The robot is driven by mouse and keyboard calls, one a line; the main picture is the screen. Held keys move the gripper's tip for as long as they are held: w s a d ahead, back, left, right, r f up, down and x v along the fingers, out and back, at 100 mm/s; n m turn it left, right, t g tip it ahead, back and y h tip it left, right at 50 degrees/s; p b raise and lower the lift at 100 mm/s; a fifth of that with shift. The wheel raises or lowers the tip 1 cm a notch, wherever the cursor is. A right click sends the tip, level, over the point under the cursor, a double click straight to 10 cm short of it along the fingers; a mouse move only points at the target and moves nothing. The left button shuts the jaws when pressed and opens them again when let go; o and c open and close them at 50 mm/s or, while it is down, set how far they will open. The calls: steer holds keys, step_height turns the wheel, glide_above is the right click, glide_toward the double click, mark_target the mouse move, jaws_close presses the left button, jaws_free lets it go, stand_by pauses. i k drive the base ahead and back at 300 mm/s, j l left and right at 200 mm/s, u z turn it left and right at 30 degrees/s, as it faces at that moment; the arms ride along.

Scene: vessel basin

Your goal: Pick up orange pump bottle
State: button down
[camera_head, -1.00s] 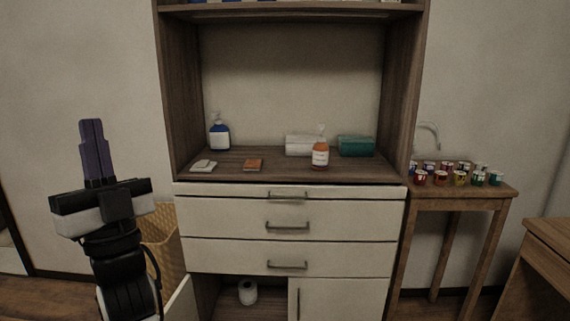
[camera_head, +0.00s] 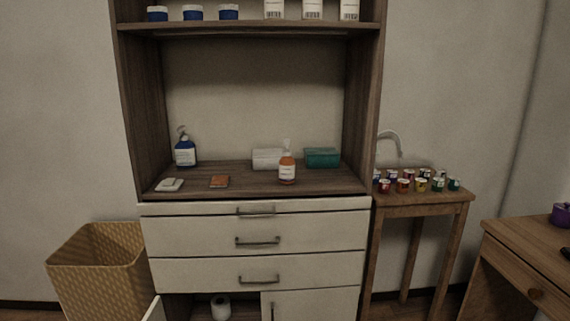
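The orange pump bottle (camera_head: 287,168) has a white label and a pale pump top. It stands upright on the wooden shelf (camera_head: 205,172) above the drawers, right of the middle. My gripper is not in view now, so its state and its distance from the bottle do not show.
A blue pump bottle (camera_head: 185,152) stands at the shelf's left. A white box (camera_head: 268,158) and a teal box (camera_head: 322,157) sit behind the orange bottle. Small jars (camera_head: 403,186) crowd the side table (camera_head: 425,199).

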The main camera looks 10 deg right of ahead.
mark_target(287, 163)
steer(key=i+l+u, duration=0.5)
steer(key=i+l, duration=0.2)
steer(key=i+l+u, duration=0.25)
steer(key=l, duration=0.35)
